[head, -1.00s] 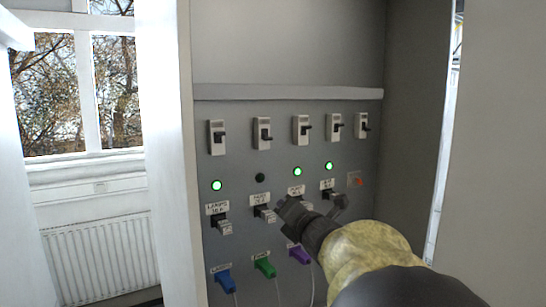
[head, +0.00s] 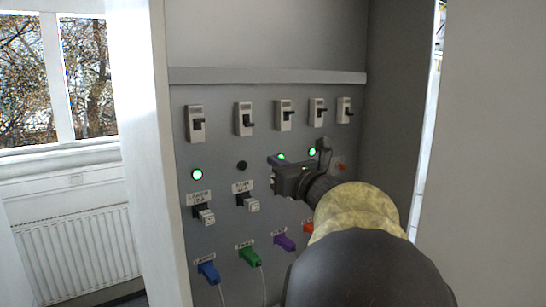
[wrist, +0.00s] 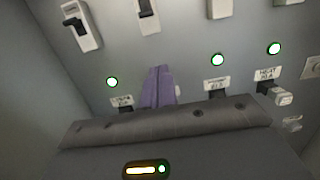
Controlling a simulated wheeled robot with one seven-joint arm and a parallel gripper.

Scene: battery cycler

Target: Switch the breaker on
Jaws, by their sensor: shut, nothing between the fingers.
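A row of white breakers with dark levers runs across the grey panel. The second breaker from the left (head: 243,119) has a dark lamp (head: 242,165) below it; it also shows at the top of the wrist view (wrist: 148,15). The first breaker (head: 195,123) has a lit green lamp (head: 197,174). The third breaker (head: 284,115) and fourth breaker (head: 318,111) also stand above lit lamps. My gripper (head: 276,178) is in front of the panel around lamp height, right of the dark lamp. Its purple fingers (wrist: 158,85) are shut and empty, below the second breaker in the wrist view.
A ledge (head: 265,76) runs above the breakers. Labelled switches (head: 205,215) protrude below the lamps, with blue (head: 208,272), green (head: 249,256) and purple (head: 285,242) plugs and cables lower down. Cabinet walls flank the panel. A window and radiator (head: 75,245) are at left.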

